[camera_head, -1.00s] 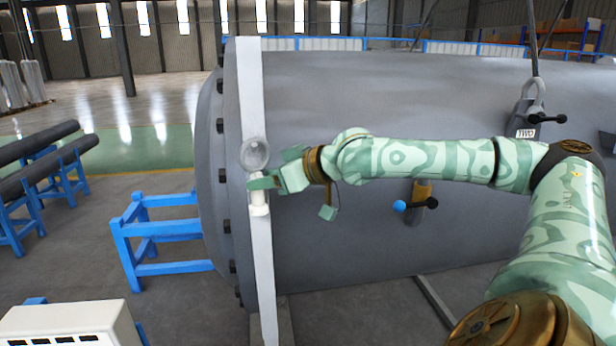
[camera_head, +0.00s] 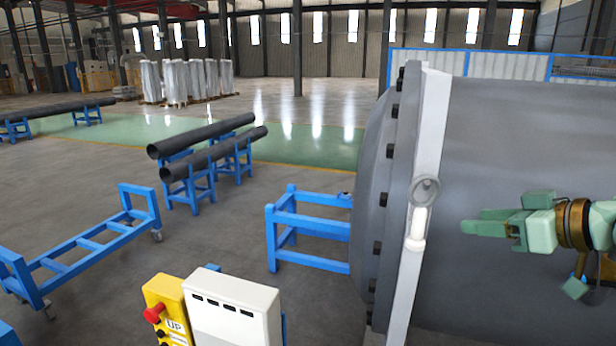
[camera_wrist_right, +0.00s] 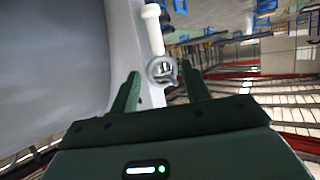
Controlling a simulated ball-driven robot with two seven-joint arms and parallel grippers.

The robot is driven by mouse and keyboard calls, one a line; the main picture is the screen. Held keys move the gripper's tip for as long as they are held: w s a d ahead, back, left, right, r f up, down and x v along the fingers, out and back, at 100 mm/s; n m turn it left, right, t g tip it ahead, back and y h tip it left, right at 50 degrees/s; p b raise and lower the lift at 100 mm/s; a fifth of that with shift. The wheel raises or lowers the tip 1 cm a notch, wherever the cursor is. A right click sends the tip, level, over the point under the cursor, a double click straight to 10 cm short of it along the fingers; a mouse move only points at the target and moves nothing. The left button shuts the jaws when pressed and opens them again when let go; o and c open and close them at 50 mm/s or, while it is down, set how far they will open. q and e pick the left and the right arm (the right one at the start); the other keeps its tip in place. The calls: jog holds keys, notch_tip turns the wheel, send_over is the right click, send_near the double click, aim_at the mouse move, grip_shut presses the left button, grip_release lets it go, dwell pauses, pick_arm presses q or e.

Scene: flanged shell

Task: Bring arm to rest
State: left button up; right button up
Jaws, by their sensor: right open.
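My right gripper (camera_head: 482,226) is at the right of the head view, in front of the grey shell (camera_head: 540,140). It is open and holds nothing. It stands to the right of the flange (camera_head: 432,120), apart from it in the picture. A round grey fitting with a white handle-like part (camera_head: 418,222) sits on the flange edge. In the right wrist view the two green fingers (camera_wrist_right: 162,92) are spread, and the round fitting (camera_wrist_right: 162,71) appears between them, beyond the fingertips. My left gripper shows in no view.
A blue stand (camera_head: 310,228) is beside the shell's end. A white box (camera_head: 232,308) and a yellow control box with a red button (camera_head: 165,308) are at the bottom. Dark pipes (camera_head: 205,140) lie on blue trestles, and a blue wheeled frame (camera_head: 85,260) stands at left. Floor between is clear.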

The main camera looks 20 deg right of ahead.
jog(key=s+a+f+n+g+y, duration=0.1)
jog(key=a+f+n+g+y, duration=0.2)
jog(key=a+f+n, duration=1.45)
jog(key=s+d+f+m+g+h, duration=0.2)
jog(key=s+f+m+h, duration=0.3)
jog(key=f+m, duration=0.25)
jog(key=s+d+f+m+g+h, duration=0.1)
jog(key=s+f+m+h, duration=0.3)
jog(key=f+m+h, duration=0.3)
jog(key=s+a+f+n+g+y+b, duration=0.15)
jog(key=f+b, duration=0.65)
jog(key=f, duration=1.2)
jog(key=s+a+f+g+y+b, duration=0.1)
jog(key=a+f+y+b, duration=0.4)
jog(key=f, duration=1.5)
jog(key=s+f+m+g+b, duration=0.1)
jog(key=s+f+b, duration=0.5)
jog(key=f, duration=0.5)
jog(key=s+d+f+m+g+b, duration=0.1)
jog(key=s+f+b, duration=0.5)
jog(key=f, duration=0.5)
jog(key=s+d+f+m+g+b, duration=0.1)
jog(key=s+f+b, duration=0.5)
jog(key=s+f, duration=0.3)
notch_tip(320, 180, down, 2)
jog(key=shift+s+f, duration=0.15)
jog(key=shift+s, duration=0.05)
